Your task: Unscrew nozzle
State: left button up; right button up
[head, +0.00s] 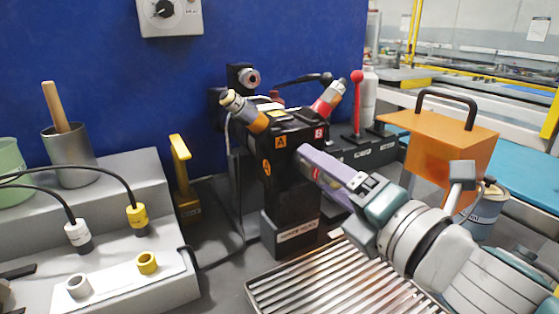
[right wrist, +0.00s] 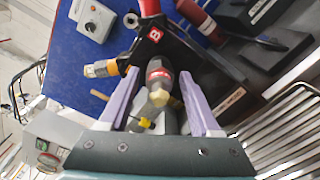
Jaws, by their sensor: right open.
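A black nozzle holder (head: 285,190) stands at the centre of the head view, marked A and B. An orange-banded nozzle (head: 243,110) sticks out at its upper left and a red and silver nozzle (head: 328,98) at its upper right. A third nozzle (right wrist: 160,88), grey with a red band and a brass-coloured tip, points toward me in the right wrist view. My right gripper (head: 312,170) is at the holder's front. Its purple fingers are open on either side of this third nozzle, with visible gaps. The fingers mostly hide that nozzle in the head view.
A slatted metal tray (head: 340,283) lies below my right arm. An orange box with a black handle (head: 440,150) and a red-knobbed lever (head: 357,100) stand to the right. A grey stepped stand (head: 120,270) with cabled plugs is at left. A blue wall (head: 90,60) closes the back.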

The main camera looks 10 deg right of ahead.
jog(key=m+p, duration=0.1)
jog(key=m, duration=0.3)
jog(key=shift+r+m, duration=0.15)
jog(key=shift+m, duration=0.25)
jog(key=m+p, duration=0.1)
jog(key=m, duration=0.3)
jog(key=shift+p, duration=0.3)
jog(key=m, duration=0.3)
jog(key=m+p, duration=0.1)
jog(key=m, duration=0.1)
jog(key=shift+m, duration=0.3)
jog(key=m, duration=0.5)
jog(key=shift+p, duration=0.35)
jog(key=m, duration=0.4)
jog(key=shift+m, duration=0.3)
